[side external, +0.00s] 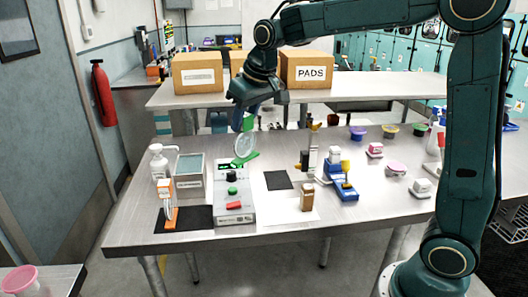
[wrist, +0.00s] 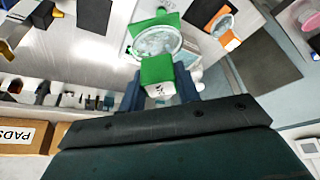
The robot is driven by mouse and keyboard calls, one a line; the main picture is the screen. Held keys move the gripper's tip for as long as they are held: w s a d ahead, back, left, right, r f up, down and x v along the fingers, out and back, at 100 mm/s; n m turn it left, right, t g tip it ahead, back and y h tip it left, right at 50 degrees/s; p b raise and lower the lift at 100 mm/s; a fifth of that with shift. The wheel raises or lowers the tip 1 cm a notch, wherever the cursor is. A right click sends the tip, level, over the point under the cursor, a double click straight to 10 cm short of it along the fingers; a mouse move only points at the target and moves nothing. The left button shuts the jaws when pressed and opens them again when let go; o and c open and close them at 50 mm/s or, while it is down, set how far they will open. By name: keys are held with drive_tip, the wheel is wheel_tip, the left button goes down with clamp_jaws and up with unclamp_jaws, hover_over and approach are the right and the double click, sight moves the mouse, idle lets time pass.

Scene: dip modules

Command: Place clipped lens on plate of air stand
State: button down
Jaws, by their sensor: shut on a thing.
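My gripper (side external: 248,106) is shut on a green clip that holds a round clear lens (side external: 244,146). The lens hangs upright below the jaws, above the table and toward the back of a grey stand. In the wrist view the green clip (wrist: 157,72) sits between the two fingers of my gripper (wrist: 160,88), with the lens (wrist: 157,42) beyond it. The grey stand (side external: 234,215) has a green and a red part on top and a label too small to read. I cannot tell for sure which fixture is the air stand.
An orange holder (side external: 168,212) with a round lens stands on a black mat (side external: 190,219) at left. A white bottle (side external: 158,163) and grey box (side external: 190,178) are behind it. A blue device (side external: 344,189), amber bottle (side external: 307,197) and dark square (side external: 278,180) lie right.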

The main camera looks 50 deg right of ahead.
drive_tip(key=w+d+r+m+h, duration=0.1)
drive_tip(key=w+d+r+m, duration=0.1)
drive_tip(key=d, duration=0.6)
drive_tip(key=w+d+r+m+g+h, duration=0.1)
drive_tip(key=w+d+r+m, duration=0.2)
drive_tip(key=d+m, duration=0.3)
drive_tip(key=shift+w+d+h, duration=0.4)
drive_tip(key=shift+w+d, duration=0.5)
drive_tip(key=shift+d, duration=0.3)
drive_tip(key=shift+g, duration=0.3)
wheel_tip(320, 180, down, 20)
drive_tip(key=c, duration=1)
unclamp_jaws()
drive_tip(key=shift+f, duration=0.1)
